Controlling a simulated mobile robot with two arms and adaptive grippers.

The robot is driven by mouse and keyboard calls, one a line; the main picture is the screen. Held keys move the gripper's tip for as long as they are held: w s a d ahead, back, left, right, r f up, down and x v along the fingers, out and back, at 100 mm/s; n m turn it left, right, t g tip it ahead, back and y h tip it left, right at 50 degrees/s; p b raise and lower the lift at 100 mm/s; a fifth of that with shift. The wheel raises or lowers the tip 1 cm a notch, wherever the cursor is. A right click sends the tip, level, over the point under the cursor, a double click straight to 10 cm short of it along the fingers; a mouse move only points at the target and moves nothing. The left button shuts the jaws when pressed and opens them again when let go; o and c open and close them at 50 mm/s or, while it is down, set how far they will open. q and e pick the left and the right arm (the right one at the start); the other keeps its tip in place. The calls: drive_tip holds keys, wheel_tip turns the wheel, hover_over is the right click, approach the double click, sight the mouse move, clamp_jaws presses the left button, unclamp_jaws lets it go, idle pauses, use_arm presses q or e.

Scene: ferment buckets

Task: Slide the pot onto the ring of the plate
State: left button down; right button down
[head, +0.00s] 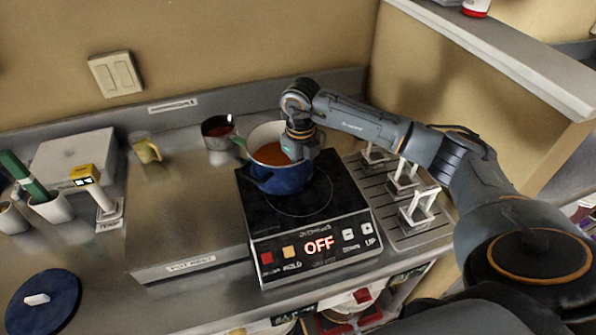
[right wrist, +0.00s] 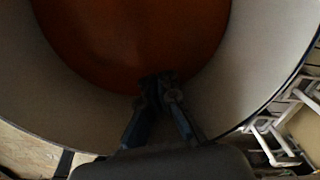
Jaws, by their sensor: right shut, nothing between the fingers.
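A blue pot (head: 283,176) with a pale inside and orange-brown contents stands on the black induction plate (head: 310,226), toward its back left part. The plate's ring (head: 314,206) shows partly to the front right of the pot, and the pot hides the rest. My right gripper (head: 295,152) reaches down into the pot near its right inner wall. In the right wrist view the shut, empty fingers (right wrist: 159,92) are inside the pot (right wrist: 85,140), over the orange contents (right wrist: 130,45). I cannot tell whether they touch the wall. My left gripper is not in view.
A small dark pot (head: 219,132) stands behind to the left. White stands (head: 416,208) sit on a slatted tray right of the plate. A blue lid (head: 44,302), cups and a yellow mug (head: 145,148) are at left.

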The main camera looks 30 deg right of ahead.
drive_tip(key=s, duration=0.4)
drive_tip(key=s+d, duration=0.1)
drive_tip(key=shift+s+f+b, duration=0.1)
drive_tip(key=shift+s+b, duration=0.25)
drive_tip(key=shift+s, duration=0.5)
drive_tip(key=shift+w, duration=0.1)
wheel_tip(320, 180, up, 12)
